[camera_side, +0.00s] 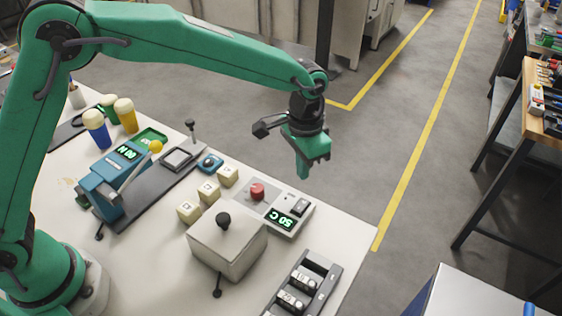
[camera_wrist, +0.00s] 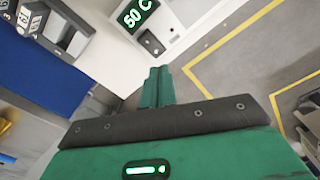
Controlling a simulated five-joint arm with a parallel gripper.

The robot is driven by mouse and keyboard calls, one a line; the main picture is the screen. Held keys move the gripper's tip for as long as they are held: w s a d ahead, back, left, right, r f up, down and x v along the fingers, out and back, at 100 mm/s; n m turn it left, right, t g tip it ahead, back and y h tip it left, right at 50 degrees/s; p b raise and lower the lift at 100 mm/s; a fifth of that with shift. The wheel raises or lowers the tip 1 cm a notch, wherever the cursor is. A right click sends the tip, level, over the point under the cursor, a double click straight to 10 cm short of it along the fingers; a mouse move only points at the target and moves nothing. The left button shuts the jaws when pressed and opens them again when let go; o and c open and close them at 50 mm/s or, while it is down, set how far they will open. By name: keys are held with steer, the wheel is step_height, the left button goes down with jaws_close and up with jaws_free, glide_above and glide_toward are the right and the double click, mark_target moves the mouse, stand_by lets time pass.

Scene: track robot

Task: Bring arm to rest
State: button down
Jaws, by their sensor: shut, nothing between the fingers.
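My green arm reaches from the left over the white table (camera_side: 140,265) in the side view. My gripper (camera_side: 303,172) points down, above and behind the panel with the red button, near the table's far right edge. Its fingers are together and hold nothing. In the wrist view my gripper (camera_wrist: 157,80) shows as two green fingers side by side, touching, with the panel's green display beyond them.
The control panel (camera_side: 283,222) has a red button and a display. A grey box (camera_side: 228,250) with a black knob, a slotted black rack (camera_side: 320,265), cream blocks (camera_side: 208,190) and a teal device (camera_side: 113,180) stand on the table. Floor lies beyond the edge.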

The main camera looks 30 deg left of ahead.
steer(key=s+a+r+n+t, duration=0.1)
steer(key=s+a+r, duration=0.3)
steer(key=a+r, duration=0.35)
steer(key=s+a+r+n+t, duration=0.1)
steer(key=s+a+r+n, duration=0.1)
steer(key=s+a+r, duration=0.5)
steer(key=s+a+n+t, duration=0.2)
steer(key=s+a+t, duration=0.1)
steer(key=s+a, duration=0.8)
steer(key=shift+s+a+f+n, duration=0.35)
steer(key=shift+s+a+n, duration=0.05)
steer(key=shift+a, duration=0.2)
